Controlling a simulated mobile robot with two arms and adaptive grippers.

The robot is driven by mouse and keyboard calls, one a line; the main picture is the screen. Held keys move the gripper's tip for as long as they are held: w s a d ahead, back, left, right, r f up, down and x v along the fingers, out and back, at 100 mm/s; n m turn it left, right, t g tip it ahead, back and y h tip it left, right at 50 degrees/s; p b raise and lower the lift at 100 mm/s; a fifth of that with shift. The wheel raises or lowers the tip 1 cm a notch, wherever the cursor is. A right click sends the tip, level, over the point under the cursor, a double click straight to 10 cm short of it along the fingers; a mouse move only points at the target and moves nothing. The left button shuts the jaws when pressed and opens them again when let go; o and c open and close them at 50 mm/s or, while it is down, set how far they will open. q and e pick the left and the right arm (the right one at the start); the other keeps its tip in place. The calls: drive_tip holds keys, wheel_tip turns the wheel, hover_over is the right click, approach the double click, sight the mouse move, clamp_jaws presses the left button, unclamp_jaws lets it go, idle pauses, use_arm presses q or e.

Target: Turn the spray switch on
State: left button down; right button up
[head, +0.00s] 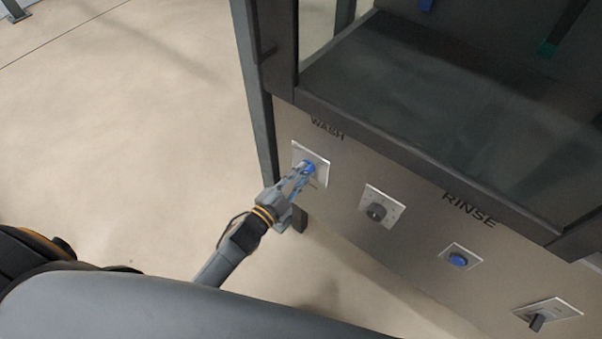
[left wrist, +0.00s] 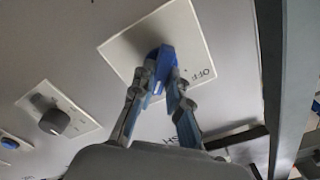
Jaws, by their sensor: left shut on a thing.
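A blue switch (head: 307,166) sits on a white plate on the machine's front panel, below the word WASH. In the left wrist view the blue switch (left wrist: 163,55) stands out from its square white plate (left wrist: 122,48). The plate has small dark lettering, and OFF reads beside the switch. My left gripper (head: 301,176) reaches the switch from below left. In the left wrist view its two fingers (left wrist: 162,82) are closed around the switch's sides and hide part of it. My right gripper is not in view.
A dark knob (head: 376,211) on a white plate is right of the switch. Farther right are a blue button (head: 458,259) under RINSE and a dark lever switch (head: 537,321). A dark metal post (head: 254,90) stands close left of the switch.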

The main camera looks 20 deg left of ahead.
use_arm(q)
drive_tip(key=c, duration=1.3)
unclamp_jaws()
drive_tip(key=v, duration=1.2)
